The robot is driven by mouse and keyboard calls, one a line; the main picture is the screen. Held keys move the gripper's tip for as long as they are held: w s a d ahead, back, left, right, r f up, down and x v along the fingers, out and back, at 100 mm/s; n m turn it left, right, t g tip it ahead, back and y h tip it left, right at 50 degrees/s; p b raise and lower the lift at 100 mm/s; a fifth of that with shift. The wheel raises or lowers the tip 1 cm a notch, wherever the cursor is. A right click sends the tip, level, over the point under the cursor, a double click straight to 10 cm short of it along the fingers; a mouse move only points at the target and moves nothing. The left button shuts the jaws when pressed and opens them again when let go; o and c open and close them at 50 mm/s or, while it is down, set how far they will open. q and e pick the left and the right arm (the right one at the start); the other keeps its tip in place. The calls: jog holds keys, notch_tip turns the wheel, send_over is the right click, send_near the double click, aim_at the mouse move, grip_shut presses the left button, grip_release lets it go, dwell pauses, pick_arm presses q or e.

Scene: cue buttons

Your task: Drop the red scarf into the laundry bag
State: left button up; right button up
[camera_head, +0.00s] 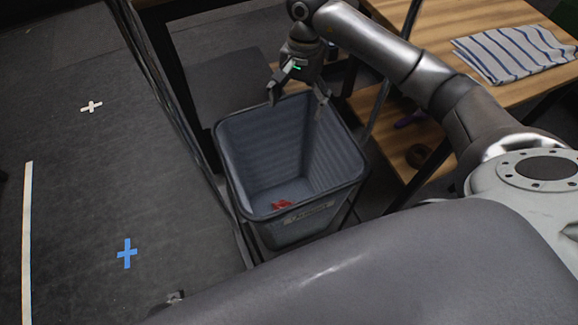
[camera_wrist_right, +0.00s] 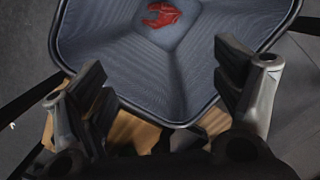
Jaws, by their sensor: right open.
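The red scarf (camera_head: 282,204) lies crumpled at the bottom of the laundry bag (camera_head: 222,165), a grey open-topped bin with a dark rim. In the right wrist view the scarf (camera_wrist_right: 161,15) shows on the floor of the bag (camera_wrist_right: 100,25). The near wall partly hides the scarf in the head view. My right gripper (camera_head: 298,96) is open and empty above the far rim of the bag. Its spread fingers show in the right wrist view (camera_wrist_right: 165,95), apart from the scarf. My left gripper is not in view.
A wooden table (camera_head: 440,35) stands at the right with a striped cloth (camera_head: 515,52) on it. A lower wooden shelf holds a purple item (camera_head: 411,119) and a brown round item (camera_head: 418,155). The dark floor at left carries a blue cross (camera_head: 127,253) and a white cross (camera_head: 92,106).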

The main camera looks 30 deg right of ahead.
notch_tip(320, 180, up, 8)
jog(key=d, duration=0.1)
jog(key=shift+w+r, duration=0.25)
jog(key=shift+w, duration=0.15)
